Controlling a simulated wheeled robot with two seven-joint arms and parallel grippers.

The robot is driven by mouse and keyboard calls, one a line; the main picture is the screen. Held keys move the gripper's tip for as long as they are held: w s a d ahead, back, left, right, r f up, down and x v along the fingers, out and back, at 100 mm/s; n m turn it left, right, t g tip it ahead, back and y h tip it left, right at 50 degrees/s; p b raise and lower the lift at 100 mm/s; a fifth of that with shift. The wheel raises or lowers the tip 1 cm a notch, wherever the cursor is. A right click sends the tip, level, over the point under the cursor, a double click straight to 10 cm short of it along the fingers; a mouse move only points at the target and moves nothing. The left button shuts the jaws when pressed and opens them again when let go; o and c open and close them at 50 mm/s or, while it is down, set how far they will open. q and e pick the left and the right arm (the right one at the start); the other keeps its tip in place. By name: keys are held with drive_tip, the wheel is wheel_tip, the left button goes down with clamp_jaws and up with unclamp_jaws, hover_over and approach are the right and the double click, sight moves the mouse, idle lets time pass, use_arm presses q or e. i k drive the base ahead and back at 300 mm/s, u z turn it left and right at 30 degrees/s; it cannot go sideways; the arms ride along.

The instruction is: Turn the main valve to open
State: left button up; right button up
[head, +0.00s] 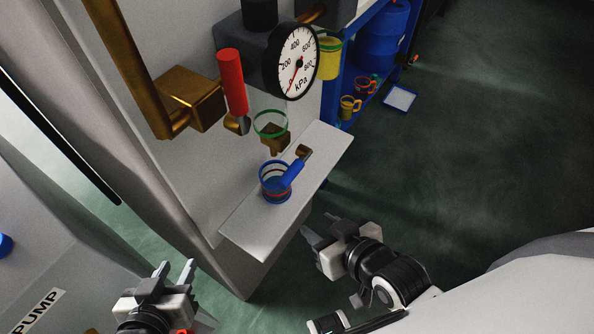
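No valve in view carries a readable label naming it the main valve. A lever with a red handle (231,80) stands nearly upright beside a brass block (191,98) on the pale wall. A lever with a blue handle (292,176) slants over the small white shelf lower down, its metal end toward the upper right. A round kPa gauge (291,62) has its red needle pointing down. My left gripper (175,271) is at the bottom left, open and empty, well below the red lever. My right gripper (318,230) is open and empty, below and right of the shelf.
The white shelf (245,238) juts from the wall and holds a clear cup with blue bands (271,188). A green-rimmed clear vessel (270,123) is above it. A blue rack (340,60) with mugs stands behind. Green floor lies open at right.

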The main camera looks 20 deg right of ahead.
sight(236, 121)
drive_tip(key=u, duration=0.4)
drive_tip(key=k, duration=0.85)
drive_tip(key=u, duration=0.2)
